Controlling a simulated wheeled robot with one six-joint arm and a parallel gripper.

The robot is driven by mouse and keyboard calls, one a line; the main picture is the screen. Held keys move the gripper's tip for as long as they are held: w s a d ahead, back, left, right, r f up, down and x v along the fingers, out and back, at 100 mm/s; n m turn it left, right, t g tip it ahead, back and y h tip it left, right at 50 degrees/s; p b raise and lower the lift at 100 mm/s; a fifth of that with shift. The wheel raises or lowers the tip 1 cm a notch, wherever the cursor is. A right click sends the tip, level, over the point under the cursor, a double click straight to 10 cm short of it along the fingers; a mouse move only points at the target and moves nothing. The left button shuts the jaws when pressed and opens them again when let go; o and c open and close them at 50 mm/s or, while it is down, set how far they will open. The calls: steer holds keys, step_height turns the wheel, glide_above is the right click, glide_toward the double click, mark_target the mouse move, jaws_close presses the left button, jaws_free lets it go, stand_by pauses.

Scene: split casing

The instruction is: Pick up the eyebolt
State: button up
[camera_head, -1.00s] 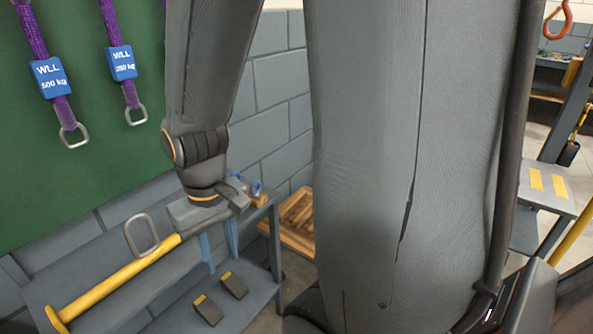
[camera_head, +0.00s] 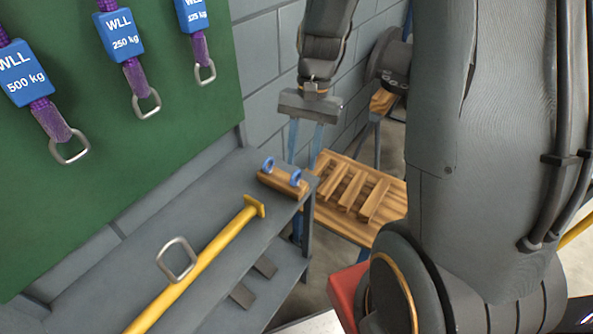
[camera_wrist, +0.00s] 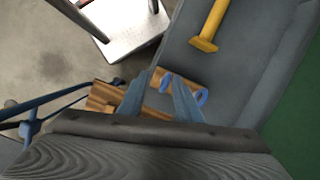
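Two blue eyebolts stand side by side in a small wooden block (camera_head: 283,185) at the end of the grey bench's top shelf: a left one (camera_head: 267,164) and a right one (camera_head: 296,177). Their rings are upright, and I cannot tell which one is meant. My gripper (camera_head: 303,160) hangs with its two blue fingers pointing down, apart and empty, appearing beyond and above the block. In the wrist view one blue ring (camera_wrist: 201,97) shows beside the right finger; the other (camera_wrist: 166,78) is near the fingertips, partly hidden.
A yellow bar (camera_head: 205,257) with a metal loop (camera_head: 177,259) lies along the bench (camera_head: 225,205). A slatted wooden pallet (camera_head: 385,232) stands beyond the bench end. A green board (camera_head: 130,170) with purple slings is at left.

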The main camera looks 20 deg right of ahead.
mark_target(297, 171)
steer(key=shift+w+a+f+m+g+y+p, duration=0.25)
steer(key=shift+f+m+p, duration=0.35)
steer(key=shift+f, duration=0.65)
steer(key=shift+w+a+f+m+y+p, duration=0.15)
steer(key=shift+w+f+m+y+p, duration=0.25)
steer(key=shift+f, duration=0.9)
steer(key=shift+w+a+f+m+g+y+p, duration=0.2)
steer(key=shift+f+m+p, duration=0.5)
steer(key=shift+f, duration=0.55)
jaws_close()
